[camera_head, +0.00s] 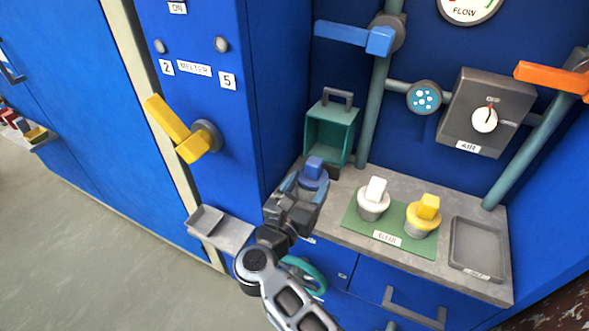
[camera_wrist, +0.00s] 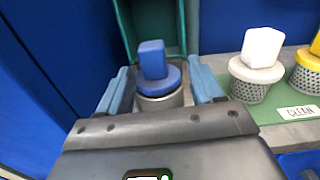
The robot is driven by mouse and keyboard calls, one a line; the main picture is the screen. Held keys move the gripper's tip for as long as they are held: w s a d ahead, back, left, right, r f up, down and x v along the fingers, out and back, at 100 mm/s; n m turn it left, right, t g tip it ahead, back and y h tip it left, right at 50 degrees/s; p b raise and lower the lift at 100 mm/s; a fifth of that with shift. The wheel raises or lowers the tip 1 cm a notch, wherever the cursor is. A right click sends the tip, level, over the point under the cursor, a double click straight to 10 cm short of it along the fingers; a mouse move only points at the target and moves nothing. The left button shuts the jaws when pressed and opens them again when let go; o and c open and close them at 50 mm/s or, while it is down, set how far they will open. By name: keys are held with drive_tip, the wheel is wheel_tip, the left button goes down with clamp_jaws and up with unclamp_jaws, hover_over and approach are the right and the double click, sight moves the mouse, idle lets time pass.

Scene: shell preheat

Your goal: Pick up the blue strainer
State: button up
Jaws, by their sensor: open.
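The blue strainer (camera_head: 314,170) has a block handle on a round cap. It stands on the grey counter, in front of an open teal box. In the wrist view the blue strainer (camera_wrist: 152,62) is upright, with its grey basket partly hidden by my gripper. My gripper (camera_head: 306,188) is open, with its light-blue fingers on either side of the strainer. In the wrist view my gripper (camera_wrist: 160,86) shows a finger to the left and one to the right of the basket. A gap shows on each side, and nothing is held.
The teal box (camera_head: 321,154) with a handle stands behind. A white strainer (camera_head: 373,203) and a yellow strainer (camera_head: 424,218) stand on a green mat (camera_head: 386,239) labelled CLEAN to the right. A grey tray (camera_head: 462,264) lies farther right. The blue MELTER cabinet (camera_head: 214,111) is close on the left.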

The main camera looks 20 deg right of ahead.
sight(317, 164)
drive_tip(key=shift+w+a, duration=0.35)
drive_tip(key=shift+w, duration=0.05)
drive_tip(key=shift+w+d, duration=0.1)
drive_tip(key=shift+w, duration=0.15)
drive_tip(key=x, duration=0.4)
drive_tip(key=p+x, duration=0.1)
drive_tip(key=x, duration=0.2)
drive_tip(key=shift+d+f, duration=0.2)
drive_tip(key=shift+f, duration=0.1)
drive_tip(key=shift+c, duration=0.3)
drive_tip(key=c, duration=1)
